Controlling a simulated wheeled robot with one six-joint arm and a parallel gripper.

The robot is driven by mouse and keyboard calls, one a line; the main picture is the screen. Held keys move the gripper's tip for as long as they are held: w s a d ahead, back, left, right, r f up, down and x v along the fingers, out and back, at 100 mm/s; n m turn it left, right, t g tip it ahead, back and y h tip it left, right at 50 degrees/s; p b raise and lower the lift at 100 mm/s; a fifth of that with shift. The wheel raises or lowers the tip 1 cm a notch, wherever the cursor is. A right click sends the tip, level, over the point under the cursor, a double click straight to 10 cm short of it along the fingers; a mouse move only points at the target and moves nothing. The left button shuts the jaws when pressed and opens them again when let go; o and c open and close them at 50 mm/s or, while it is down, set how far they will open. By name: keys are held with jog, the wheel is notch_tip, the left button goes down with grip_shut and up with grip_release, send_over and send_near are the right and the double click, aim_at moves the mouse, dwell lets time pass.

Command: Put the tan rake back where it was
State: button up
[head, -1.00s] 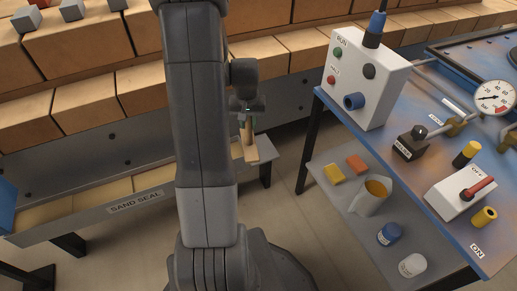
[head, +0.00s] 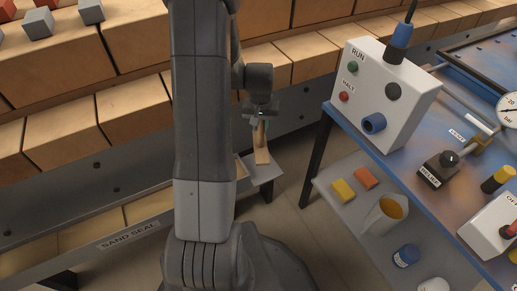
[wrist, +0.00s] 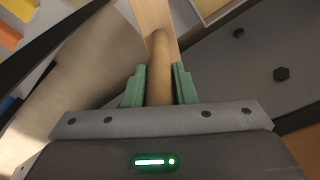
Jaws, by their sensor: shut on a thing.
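The tan rake (head: 262,155) hangs below my gripper (head: 260,122) in the head view, beside my arm. In the wrist view the green fingers of my gripper (wrist: 159,85) are shut on the rake's round handle (wrist: 159,60), one on each side. The rake's flat wooden head (wrist: 152,14) reaches out past the fingers and is cut off by the frame. In the head view the rake is in front of the right end of the sand seal trough (head: 127,240); I cannot tell whether it touches anything.
Rows of tan bricks (head: 65,135) rise behind the trough. At right stands a blue bench (head: 395,150) with a RUN/HALT box (head: 380,90). Its lower shelf holds a yellow block (head: 343,190), an orange block (head: 366,178), a jug (head: 384,217) and a blue-lidded jar (head: 406,256).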

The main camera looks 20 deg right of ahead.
aim_at(261, 122)
notch_tip(261, 122, down, 8)
jog(key=shift+f+b, duration=0.1)
jog(key=shift+b, duration=1.1)
jog(key=shift+f, duration=0.2)
jog(key=o, duration=0.9)
jog(key=shift+r, duration=0.1)
jog(key=r+p, duration=0.1)
jog(key=r, duration=0.3)
jog(key=s+r+p, duration=0.1)
jog(key=r, duration=0.3)
jog(key=r+p, duration=0.1)
jog(key=r, duration=0.3)
jog(key=shift+s+a+p, duration=0.2)
jog(key=shift+a+p, duration=0.15)
jog(key=shift+p, duration=0.05)
